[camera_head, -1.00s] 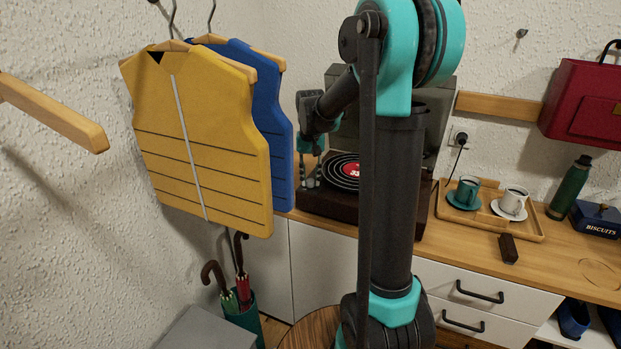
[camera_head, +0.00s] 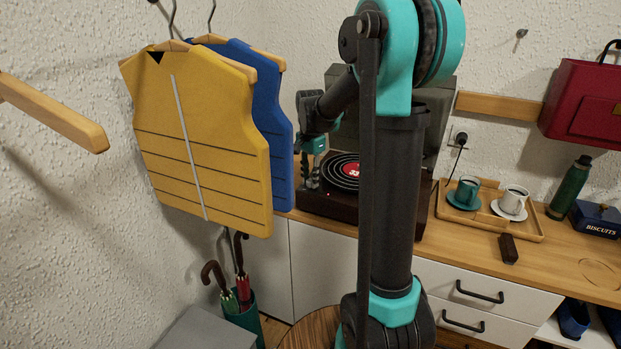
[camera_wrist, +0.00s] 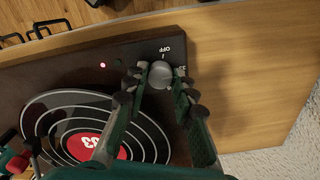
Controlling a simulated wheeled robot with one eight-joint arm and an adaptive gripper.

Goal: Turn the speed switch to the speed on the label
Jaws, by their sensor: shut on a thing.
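The record player (camera_head: 338,207) is a dark box on the wooden sideboard, with its lid raised. A black record (camera_wrist: 152,135) with white rings lies on it; its red label (camera_wrist: 85,147) reads 33, and also shows in the head view (camera_head: 352,171). The speed switch is a round grey knob (camera_wrist: 161,73) near the player's corner, with OFF printed beside it; other marks are partly hidden by a finger. My gripper (camera_head: 312,184) is over that corner, its fingers (camera_wrist: 160,82) shut on the knob from both sides. The knob's pointer direction is unclear.
A small red light (camera_wrist: 102,65) glows on the player. A yellow vest (camera_head: 200,140) and a blue vest (camera_head: 280,130) hang left of my gripper. A wooden tray (camera_head: 535,230) with two cups stands to the right on the sideboard.

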